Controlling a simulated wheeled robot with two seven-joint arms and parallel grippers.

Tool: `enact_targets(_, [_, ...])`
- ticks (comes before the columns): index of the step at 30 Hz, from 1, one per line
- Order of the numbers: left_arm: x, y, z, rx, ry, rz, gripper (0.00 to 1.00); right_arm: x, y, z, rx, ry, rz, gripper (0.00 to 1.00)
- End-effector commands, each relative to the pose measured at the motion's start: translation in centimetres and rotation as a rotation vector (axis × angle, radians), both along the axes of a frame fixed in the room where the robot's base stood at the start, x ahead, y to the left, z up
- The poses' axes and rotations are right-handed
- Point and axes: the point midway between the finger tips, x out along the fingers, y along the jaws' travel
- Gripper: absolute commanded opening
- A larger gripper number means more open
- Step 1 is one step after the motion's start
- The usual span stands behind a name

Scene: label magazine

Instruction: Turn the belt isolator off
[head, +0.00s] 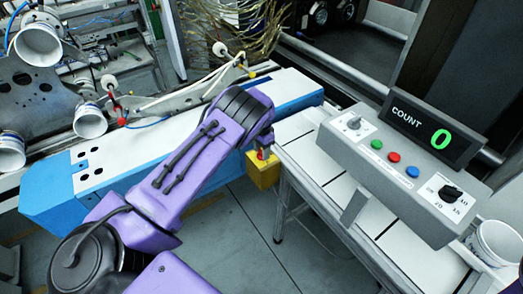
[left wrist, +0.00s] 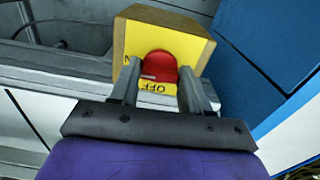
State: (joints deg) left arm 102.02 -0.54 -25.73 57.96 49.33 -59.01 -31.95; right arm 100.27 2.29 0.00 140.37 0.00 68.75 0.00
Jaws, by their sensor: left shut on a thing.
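The belt isolator is a yellow box (head: 262,172) under the end of my left arm in the head view. It also shows in the left wrist view (left wrist: 190,45), with a round red knob (left wrist: 158,66) on its yellow face. Upside-down "OFF" lettering shows on the near side of the knob, and part of an "N" on its left. A pale mark on the knob lies toward its left side. My left gripper (left wrist: 158,80) has its fingers on both sides of the knob, shut on it. My right gripper is not in view.
A grey control console (head: 400,165) with coloured buttons, knobs and a display (head: 432,129) reading COUNT 0 stands at right. A blue and white conveyor housing (head: 50,195) runs behind my left arm. White tubs (head: 497,242) stand at right and left.

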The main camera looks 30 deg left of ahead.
Motion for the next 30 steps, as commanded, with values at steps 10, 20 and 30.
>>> enact_targets(10, [0.0,-0.1,-0.2,-0.004,-0.001,0.249,0.16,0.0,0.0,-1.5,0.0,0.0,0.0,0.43])
enact_targets(20, [0.0,-0.2,-0.2,-0.003,0.001,0.563,0.16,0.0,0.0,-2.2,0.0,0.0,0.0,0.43])
enact_targets(30, [0.0,-0.4,-0.1,-0.004,0.001,0.885,0.16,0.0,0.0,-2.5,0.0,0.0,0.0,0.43])
